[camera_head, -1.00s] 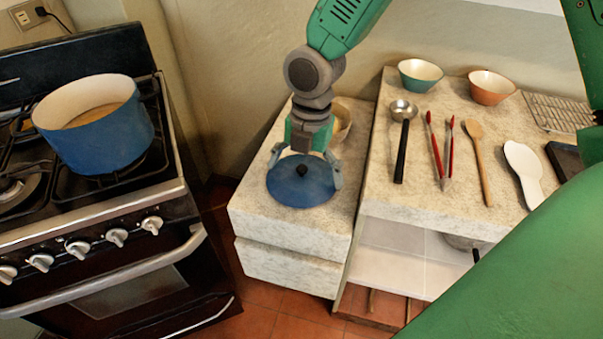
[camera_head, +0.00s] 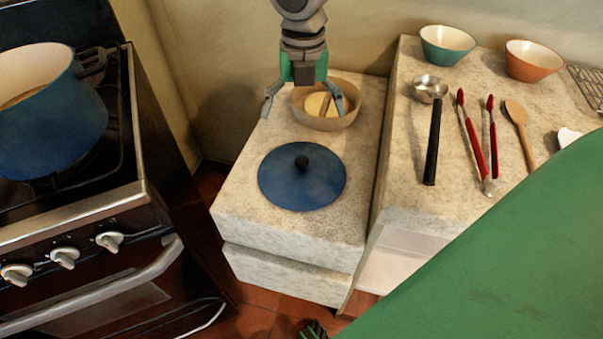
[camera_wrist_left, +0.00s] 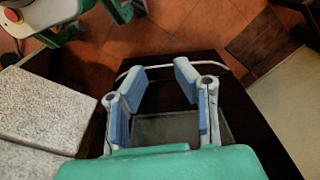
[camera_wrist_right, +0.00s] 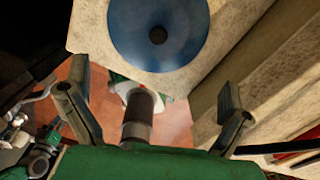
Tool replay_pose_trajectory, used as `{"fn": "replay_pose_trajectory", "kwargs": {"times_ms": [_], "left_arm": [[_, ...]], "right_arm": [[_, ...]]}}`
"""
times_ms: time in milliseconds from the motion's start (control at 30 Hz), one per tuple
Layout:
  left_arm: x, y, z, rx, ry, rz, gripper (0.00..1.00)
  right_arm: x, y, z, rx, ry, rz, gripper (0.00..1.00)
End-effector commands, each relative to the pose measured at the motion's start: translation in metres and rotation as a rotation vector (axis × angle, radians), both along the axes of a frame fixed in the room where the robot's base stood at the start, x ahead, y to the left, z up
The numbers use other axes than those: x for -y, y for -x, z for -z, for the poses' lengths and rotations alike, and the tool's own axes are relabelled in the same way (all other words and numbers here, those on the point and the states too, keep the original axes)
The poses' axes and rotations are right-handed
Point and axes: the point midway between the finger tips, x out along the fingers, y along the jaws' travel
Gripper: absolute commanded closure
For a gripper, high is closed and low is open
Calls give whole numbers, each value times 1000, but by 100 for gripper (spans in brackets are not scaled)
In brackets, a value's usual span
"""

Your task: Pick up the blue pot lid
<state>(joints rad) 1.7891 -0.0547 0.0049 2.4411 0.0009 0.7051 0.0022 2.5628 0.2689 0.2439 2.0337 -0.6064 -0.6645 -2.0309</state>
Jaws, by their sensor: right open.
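The blue pot lid (camera_head: 302,184) lies flat on the speckled stone counter, its dark knob up. It also shows at the top of the right wrist view (camera_wrist_right: 180,45). My right gripper (camera_head: 304,104) is open and empty. In the head view it appears behind the lid, around the front of the wooden bowl, with its fingers spread and apart from the lid. My left gripper (camera_wrist_left: 158,78) is open and empty in the left wrist view, away from the lid.
A blue pot (camera_head: 50,120) stands on the stove (camera_head: 140,120) at the left. The wooden bowl (camera_head: 328,119) sits behind the lid. On the higher counter at right are a ladle (camera_head: 432,140), red tongs (camera_head: 470,135), a wooden spoon (camera_head: 520,130) and two bowls (camera_head: 447,50).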

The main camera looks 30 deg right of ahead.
Motion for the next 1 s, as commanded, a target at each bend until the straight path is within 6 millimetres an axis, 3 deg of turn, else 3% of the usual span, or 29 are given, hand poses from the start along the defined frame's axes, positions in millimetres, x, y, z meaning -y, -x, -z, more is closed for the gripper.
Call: {"fn": "replay_pose_trajectory", "kwargs": {"times_ms": [67, 267, 533, 867, 1000], "left_arm": [[0, 0, 12, 0, 0, 0, 74], [0, 0, 19, 0, 0, 0, 74], [0, 0, 34, 0, 0, 0, 74], [0, 0, 41, 0, 0, 0, 74], [0, 0, 50, 1, 0, 0, 74]], "right_arm": [[1, 0, 12, 1, -1, 0, 0], [3, 1, 32, -2, -2, 1, 0], [2, 1, 85, -3, -2, 1, 0], [1, 1, 107, 0, -2, 1, 0], [-2, 4, 127, -2, -1, 0, 0]]}}
